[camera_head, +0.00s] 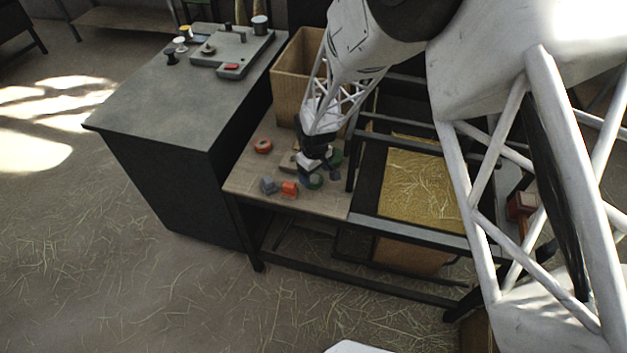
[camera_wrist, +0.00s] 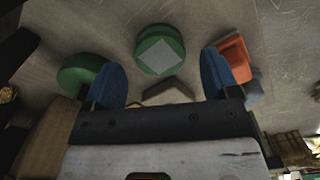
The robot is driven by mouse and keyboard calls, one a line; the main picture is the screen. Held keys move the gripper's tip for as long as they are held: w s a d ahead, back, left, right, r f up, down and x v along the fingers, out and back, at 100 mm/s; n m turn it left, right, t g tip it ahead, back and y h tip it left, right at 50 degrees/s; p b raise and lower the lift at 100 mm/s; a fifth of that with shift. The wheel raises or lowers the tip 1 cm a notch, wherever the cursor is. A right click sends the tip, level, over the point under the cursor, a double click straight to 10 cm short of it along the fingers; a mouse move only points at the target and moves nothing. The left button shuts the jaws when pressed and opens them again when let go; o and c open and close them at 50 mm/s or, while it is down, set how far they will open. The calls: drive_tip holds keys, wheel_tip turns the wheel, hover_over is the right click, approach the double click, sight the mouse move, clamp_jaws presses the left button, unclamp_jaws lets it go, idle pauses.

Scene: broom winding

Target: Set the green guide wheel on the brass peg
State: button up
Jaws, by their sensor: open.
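A green wheel (camera_wrist: 160,48) with a pale grey square on its face lies on the wooden bench, ahead of my open fingers and between them in the wrist view. In the head view a green wheel (camera_head: 316,182) shows beside my fingertips, partly hidden. A second green round piece (camera_wrist: 80,72) lies left of my left finger in the wrist view; green also shows at the gripper's right in the head view (camera_head: 337,158). My gripper (camera_wrist: 161,76) has blue fingertips, is empty and hangs low over the bench (camera_head: 319,176). I cannot clearly pick out the brass peg.
A grey-green fixture plate (camera_head: 215,62) with small posts and a red piece stands on the dark cabinet, with several spools beside it. A red ring (camera_head: 263,146), grey block (camera_head: 268,185) and orange block (camera_head: 290,189) lie near my gripper. A wooden box (camera_head: 291,78) stands behind.

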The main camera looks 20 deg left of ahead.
sight(315, 179)
drive_tip(key=shift+f, duration=1.8)
drive_tip(key=c, duration=1)
drive_tip(key=shift+r, duration=0.1)
drive_tip(key=shift+r, duration=0.8)
wheel_tip(315, 179, up, 2)
drive_tip(key=shift+s+d, duration=0.15)
drive_tip(key=s+d+r, duration=0.1)
drive_tip(key=s+d, duration=0.7)
drive_tip(key=s, duration=0.5)
drive_tip(key=shift+s, duration=0.2)
drive_tip(key=shift+d+r, duration=0.1)
